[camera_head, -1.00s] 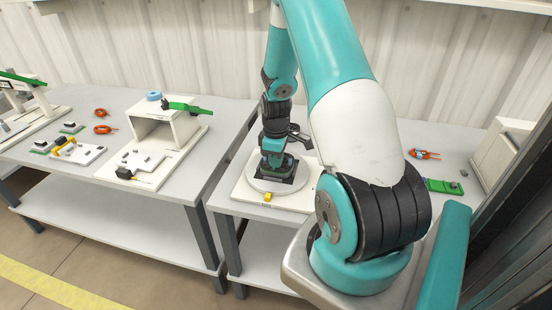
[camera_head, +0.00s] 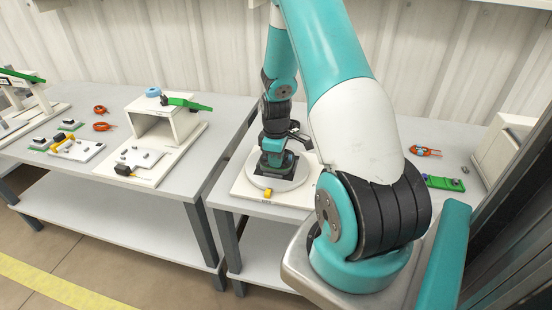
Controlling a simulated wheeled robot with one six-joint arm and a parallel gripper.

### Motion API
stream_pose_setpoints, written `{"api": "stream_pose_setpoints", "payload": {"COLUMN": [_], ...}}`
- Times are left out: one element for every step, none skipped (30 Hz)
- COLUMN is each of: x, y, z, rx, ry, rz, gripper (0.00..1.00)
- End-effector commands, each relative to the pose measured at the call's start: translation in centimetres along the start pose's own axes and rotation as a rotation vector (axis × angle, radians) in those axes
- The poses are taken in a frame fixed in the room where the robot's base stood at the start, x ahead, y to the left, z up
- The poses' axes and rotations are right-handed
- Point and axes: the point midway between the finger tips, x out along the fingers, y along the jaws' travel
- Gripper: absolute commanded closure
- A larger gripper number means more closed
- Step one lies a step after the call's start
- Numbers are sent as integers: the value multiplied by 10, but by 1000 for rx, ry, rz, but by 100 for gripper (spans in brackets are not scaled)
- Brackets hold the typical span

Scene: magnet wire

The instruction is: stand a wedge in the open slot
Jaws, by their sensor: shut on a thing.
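My gripper (camera_head: 269,172) points down over a round white disc (camera_head: 291,182) on a white base plate (camera_head: 238,188). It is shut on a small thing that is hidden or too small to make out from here. I cannot tell from this view whether that thing is a wedge. The open slot cannot be made out; the gripper covers part of the disc. Whether the held thing touches the disc is unclear. A small yellow block (camera_head: 267,192) is at the front edge of the disc.
On the right lie red-handled pliers (camera_head: 425,151) and a green strip (camera_head: 443,182). My upper arm hides the middle of this table. The left table holds an open white box (camera_head: 157,128), a green-handled tool (camera_head: 188,103), a blue ring (camera_head: 153,92) and orange rings (camera_head: 101,126).

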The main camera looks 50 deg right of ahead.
Motion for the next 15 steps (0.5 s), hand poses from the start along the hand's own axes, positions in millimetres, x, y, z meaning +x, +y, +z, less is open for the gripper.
{"api": "stream_pose_setpoints", "payload": {"x": [1, 2, 2, 3, 3, 4, 4, 5, 5, 6, 6, 6, 6, 6, 6], "y": [0, 0, 0, 0, 0, 0, 0, 0, 0, 0, 0, 0, 0, 0, 0], "z": [0, 0, 0, 0, 0, 0, 0, 0, 0, 0, 0, 0, 0, 0, 0], "rx": [0, 0, 0, 0, 0, 0, 0, 0, 0, 0, 0, 0, 0, 0, 0], "ry": [0, 0, 0, 0, 0, 0, 0, 0, 0, 0, 0, 0, 0, 0, 0], "rz": [0, 0, 0, 0, 0, 0, 0, 0, 0, 0, 0, 0, 1, 1, 1], "gripper": [100, 100, 100, 100, 100, 100, 100, 100, 100, 100, 100, 100, 100, 100, 100]}}
